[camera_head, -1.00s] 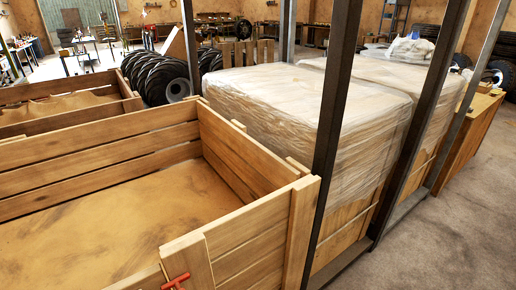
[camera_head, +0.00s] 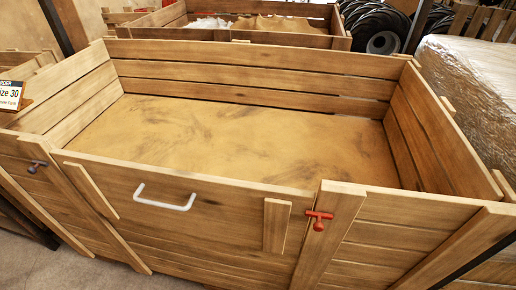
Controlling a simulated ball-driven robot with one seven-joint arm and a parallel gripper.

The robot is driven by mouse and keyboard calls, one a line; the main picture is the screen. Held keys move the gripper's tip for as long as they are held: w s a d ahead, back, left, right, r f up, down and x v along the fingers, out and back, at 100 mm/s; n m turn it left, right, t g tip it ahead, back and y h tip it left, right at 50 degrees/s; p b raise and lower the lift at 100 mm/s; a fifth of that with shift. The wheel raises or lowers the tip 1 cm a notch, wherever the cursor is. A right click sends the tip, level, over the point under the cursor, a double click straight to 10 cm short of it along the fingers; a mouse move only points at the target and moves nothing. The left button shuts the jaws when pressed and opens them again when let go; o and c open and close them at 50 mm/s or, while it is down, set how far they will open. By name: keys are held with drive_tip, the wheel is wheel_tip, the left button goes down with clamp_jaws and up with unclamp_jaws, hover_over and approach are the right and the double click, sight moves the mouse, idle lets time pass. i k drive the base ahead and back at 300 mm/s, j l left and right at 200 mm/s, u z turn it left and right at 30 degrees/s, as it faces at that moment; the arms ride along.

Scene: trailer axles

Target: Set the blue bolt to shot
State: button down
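A large wooden crate (camera_head: 190,217) fills the head view, with a white handle (camera_head: 166,198) on its front panel. A small dark, purplish-grey bolt (camera_head: 37,166) sits on the front left post, beside the panel's left edge. Its colour does not read clearly as blue, and its position is too small to tell. A red bolt (camera_head: 319,220) with a T-shaped grip sits on the front right post, beside the panel's right edge. No clearly blue bolt shows. My gripper is not in view.
The crate's floor (camera_head: 240,140) is bare. A wooden strip (camera_head: 276,225) stands on the panel left of the red bolt. A sign (camera_head: 11,95) is at the left edge. Another crate, black tyres (camera_head: 383,42) and a wrapped load (camera_head: 470,80) stand behind.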

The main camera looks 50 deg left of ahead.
sight(32, 170)
drive_tip(key=u, duration=1.6)
